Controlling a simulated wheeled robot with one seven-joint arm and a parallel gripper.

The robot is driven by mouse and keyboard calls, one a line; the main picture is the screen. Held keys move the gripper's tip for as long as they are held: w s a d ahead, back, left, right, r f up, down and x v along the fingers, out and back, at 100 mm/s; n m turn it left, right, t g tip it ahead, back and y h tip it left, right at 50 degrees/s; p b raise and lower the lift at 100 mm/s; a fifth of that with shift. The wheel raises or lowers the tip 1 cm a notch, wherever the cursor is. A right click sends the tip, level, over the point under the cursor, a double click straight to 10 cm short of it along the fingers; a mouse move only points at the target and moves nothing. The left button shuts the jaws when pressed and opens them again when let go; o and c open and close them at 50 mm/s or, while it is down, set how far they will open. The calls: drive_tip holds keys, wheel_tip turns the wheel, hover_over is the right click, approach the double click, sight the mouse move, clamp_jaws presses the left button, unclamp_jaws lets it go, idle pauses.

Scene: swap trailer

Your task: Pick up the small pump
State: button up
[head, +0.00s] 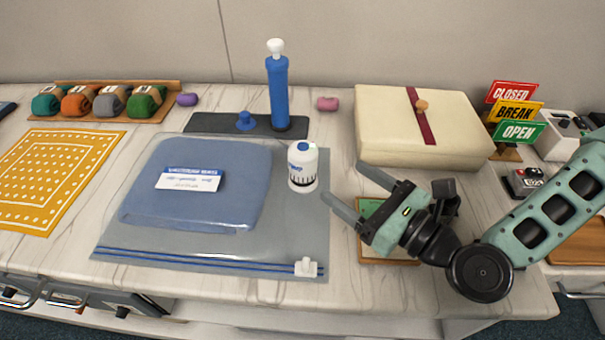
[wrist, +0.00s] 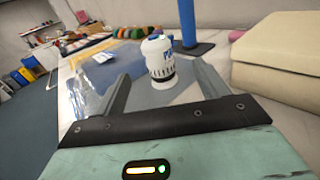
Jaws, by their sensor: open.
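The small pump (head: 303,168) is a white cylinder with a blue top and dark marks around its lower part. It stands upright at the right edge of the clear bag (head: 285,225). My gripper (head: 343,182) is open and empty, just right of the pump, with its fingers pointing toward it. In the wrist view the pump (wrist: 158,60) shows ahead between the two fingers, with neither finger seen closed on it. The clear bag holds a folded blue cloth (head: 200,200) with a white label. A tall blue hand pump (head: 278,95) stands upright behind.
The hand pump stands on a dark mat (head: 210,123). A cream box (head: 425,125) with a red band lies behind my gripper. A wood-framed green board (head: 388,255) lies under my gripper. Signs (head: 518,110) stand at the right. A yellow cloth (head: 50,175) lies left.

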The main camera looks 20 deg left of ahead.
sight(314, 162)
drive_tip(key=x, duration=0.4)
drive_tip(key=shift+a+r+p, duration=0.1)
drive_tip(key=shift+a+p, duration=0.15)
drive_tip(key=shift+p, duration=0.15)
drive_tip(key=shift+w+a, duration=0.3)
drive_tip(key=shift+a, duration=0.2)
drive_tip(key=x, duration=0.2)
drive_tip(key=p+x, duration=0.1)
drive_tip(key=x, duration=0.1)
drive_tip(key=shift+s+a, duration=0.2)
drive_tip(key=shift+s, duration=0.05)
drive_tip(key=shift+w+a, duration=0.3)
drive_tip(key=shift+a, duration=0.2)
drive_tip(key=c, duration=1.3)
